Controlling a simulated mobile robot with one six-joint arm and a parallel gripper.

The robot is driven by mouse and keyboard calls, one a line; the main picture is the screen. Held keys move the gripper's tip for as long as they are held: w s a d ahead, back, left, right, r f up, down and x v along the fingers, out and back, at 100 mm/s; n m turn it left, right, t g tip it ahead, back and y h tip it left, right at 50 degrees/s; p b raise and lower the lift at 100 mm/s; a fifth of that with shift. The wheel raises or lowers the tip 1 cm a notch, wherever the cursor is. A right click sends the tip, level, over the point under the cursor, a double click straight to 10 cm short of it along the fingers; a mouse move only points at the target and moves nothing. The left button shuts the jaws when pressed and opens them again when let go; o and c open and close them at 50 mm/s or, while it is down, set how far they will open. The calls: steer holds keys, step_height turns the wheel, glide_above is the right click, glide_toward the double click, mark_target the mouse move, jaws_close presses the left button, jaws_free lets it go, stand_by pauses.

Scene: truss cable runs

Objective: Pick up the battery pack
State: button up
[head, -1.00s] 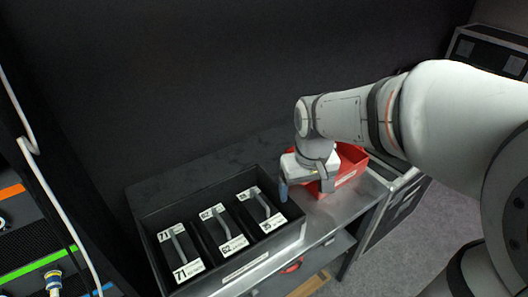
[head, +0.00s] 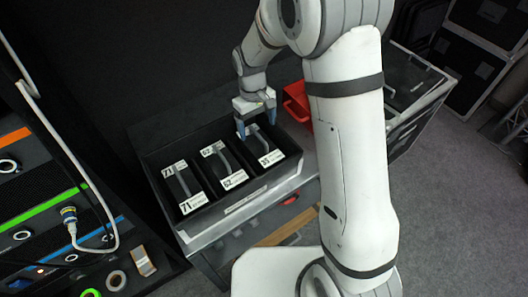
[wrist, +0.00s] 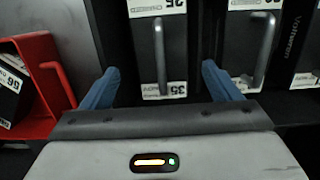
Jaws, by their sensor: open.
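Three black battery packs with grey bar handles and white number labels sit in a row in a black tray (head: 228,207). They are pack 71 (head: 181,185), pack 62 (head: 221,162) and pack 35 (head: 257,147). My gripper (head: 256,122) is open and empty above the far end of pack 35. In the wrist view, pack 35 (wrist: 150,62) and its upright handle lie ahead, between the lines of my two blue fingers (wrist: 162,88). The fingers appear apart from the pack. Pack 62 (wrist: 238,55) is just to the right.
A red bin (head: 296,103) stands beside the tray; the wrist view shows another labelled pack (wrist: 10,92) in it. At the left is a rack (head: 40,190) with cables. Dark flight cases (head: 470,65) stand at the back right. My arm covers part of the bench.

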mark_target(260, 143)
steer(key=f+b, duration=0.1)
steer(key=f, duration=0.2)
steer(key=f+b, duration=0.2)
steer(key=f, duration=0.1)
steer(key=s+f+b, duration=0.1)
steer(key=f+b, duration=0.1)
steer(key=shift+d+f, duration=0.3)
steer(key=shift+f, duration=0.1)
steer(key=shift+r, duration=0.1)
steer(key=shift+c, duration=0.5)
steer(key=shift+w, duration=0.15)
steer(key=c, duration=1.5)
